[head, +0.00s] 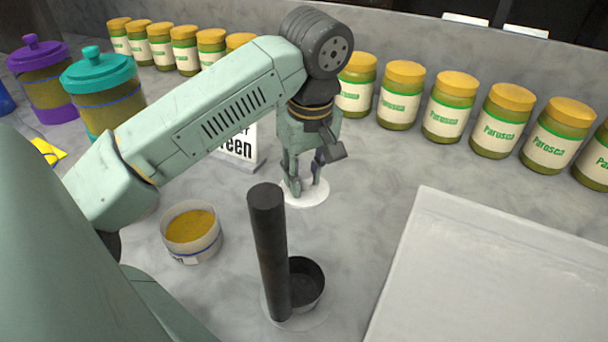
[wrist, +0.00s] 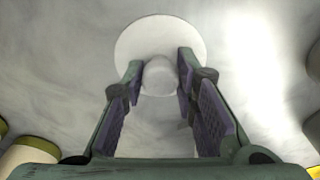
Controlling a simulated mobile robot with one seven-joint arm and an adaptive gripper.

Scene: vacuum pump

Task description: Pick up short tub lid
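A white round lid (head: 309,198) with a knob lies flat on the grey counter, below my gripper (head: 306,184). In the wrist view, the lid's disc (wrist: 150,35) is at the top, and its pale knob (wrist: 160,76) shows between the fingertips. My gripper (wrist: 160,73) is open and points down, one finger on each side of the knob, with gaps showing. In the head view the fingers partly hide the lid. A short open tub (head: 191,232) with orange-yellow contents stands to the left of the lid.
A tall black cylinder (head: 268,250) beside a dark cup (head: 306,283) stands in front of the lid. A white board (head: 500,280) lies at right. Yellow-capped jars (head: 450,108) line the back. A sign (head: 240,145) and a teal-lidded tub (head: 100,85) stand left.

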